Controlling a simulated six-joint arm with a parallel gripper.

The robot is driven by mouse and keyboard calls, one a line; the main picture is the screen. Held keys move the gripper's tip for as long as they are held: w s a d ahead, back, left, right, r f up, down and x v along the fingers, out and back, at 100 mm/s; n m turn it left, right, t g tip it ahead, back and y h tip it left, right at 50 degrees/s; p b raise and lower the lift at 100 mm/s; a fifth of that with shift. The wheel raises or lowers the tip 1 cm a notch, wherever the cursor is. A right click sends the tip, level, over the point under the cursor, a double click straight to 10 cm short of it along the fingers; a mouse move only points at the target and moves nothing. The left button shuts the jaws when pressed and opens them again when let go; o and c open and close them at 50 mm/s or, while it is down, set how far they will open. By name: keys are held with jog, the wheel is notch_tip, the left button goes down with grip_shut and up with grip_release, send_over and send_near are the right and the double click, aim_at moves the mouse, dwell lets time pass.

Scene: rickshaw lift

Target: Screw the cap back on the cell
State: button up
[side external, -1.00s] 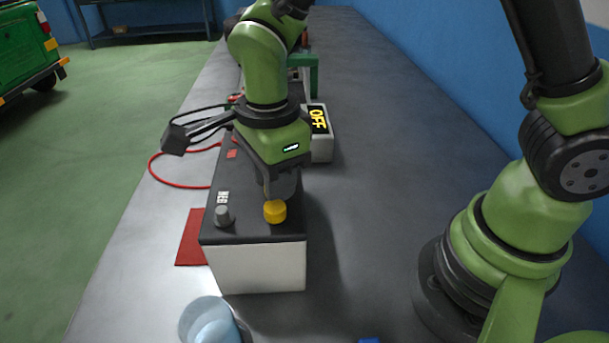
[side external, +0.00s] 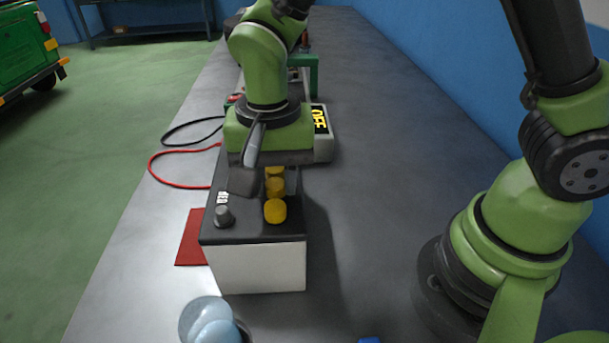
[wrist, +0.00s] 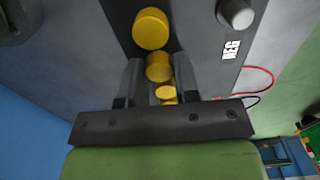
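Several yellow caps stand in a row along the right side of the black battery top. The front cap (side external: 275,210) is clear of my gripper (side external: 277,186). The second cap (wrist: 158,67) lies between the two fingertips of my gripper (wrist: 157,65) in the wrist view. A third cap (wrist: 167,92) shows farther along the row, between the fingers. The fingers are apart, one on each side of the second cap. I cannot tell whether they touch it. The battery (side external: 254,264) has a white front.
A grey terminal post (side external: 223,215) marked NEG stands left of the caps. A red mat (side external: 190,240) lies left of the battery. A box (side external: 322,142) reading OFF stands behind it. Red cable (side external: 160,178) loops to the left. A bluish transparent container (side external: 207,320) stands in front.

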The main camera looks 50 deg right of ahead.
jog(key=shift+c, duration=0.9)
jog(key=m, duration=1.2)
jog(key=shift+f+m, duration=0.1)
jog(key=shift+m, duration=0.2)
